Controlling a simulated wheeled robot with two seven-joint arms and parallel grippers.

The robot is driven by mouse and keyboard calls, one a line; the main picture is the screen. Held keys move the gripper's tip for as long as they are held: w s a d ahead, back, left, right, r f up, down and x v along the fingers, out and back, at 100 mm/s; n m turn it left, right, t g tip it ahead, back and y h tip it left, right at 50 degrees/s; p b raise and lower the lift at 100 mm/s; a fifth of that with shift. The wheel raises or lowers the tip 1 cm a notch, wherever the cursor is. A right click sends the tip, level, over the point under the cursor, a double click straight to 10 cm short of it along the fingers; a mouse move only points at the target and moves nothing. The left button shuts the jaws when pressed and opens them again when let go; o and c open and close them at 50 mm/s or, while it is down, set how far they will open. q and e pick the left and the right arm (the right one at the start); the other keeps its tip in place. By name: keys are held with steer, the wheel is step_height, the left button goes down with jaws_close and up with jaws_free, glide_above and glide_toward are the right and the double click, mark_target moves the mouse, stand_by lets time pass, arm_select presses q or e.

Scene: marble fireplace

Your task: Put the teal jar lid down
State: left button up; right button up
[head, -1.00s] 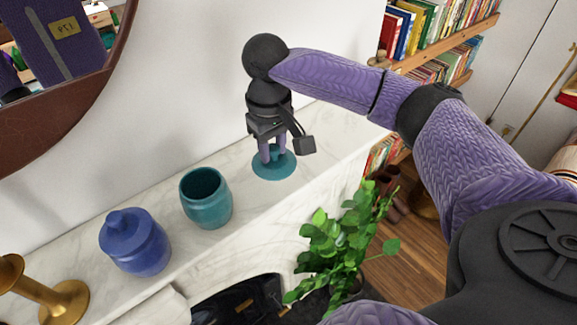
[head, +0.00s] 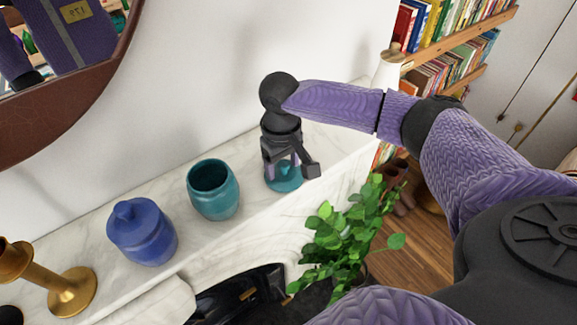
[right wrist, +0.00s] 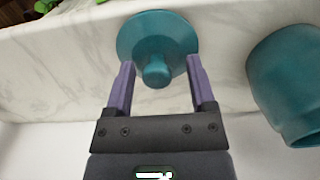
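The teal lid (head: 284,184) lies on the marble mantel (head: 245,222), knob up, to the right of the open teal jar (head: 213,192). In the right wrist view the lid (right wrist: 135,38) shows as a round disc with its knob between my fingers. My right gripper (right wrist: 160,82) is open, with a gap between each finger and the knob. In the head view my right gripper (head: 283,172) points down over the lid and hides part of it. The jar's side also shows in the right wrist view (right wrist: 285,85). My left gripper is not in view.
A cream bottle-like object (head: 388,68) is behind my right arm. A leafy plant (head: 340,235) is below the front edge. A round mirror (head: 60,120) hangs above.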

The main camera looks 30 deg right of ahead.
mark_target(283, 166)
steer(key=shift+s+a, duration=0.15)
steer(key=shift+s, duration=0.05)
steer(key=shift+a+r, duration=0.15)
steer(key=shift+r, duration=0.1)
step_height(283, 166, up, 12)
steer(key=shift+s+b, duration=0.15)
steer(key=shift+b, duration=0.3)
steer(key=shift+f, duration=0.1)
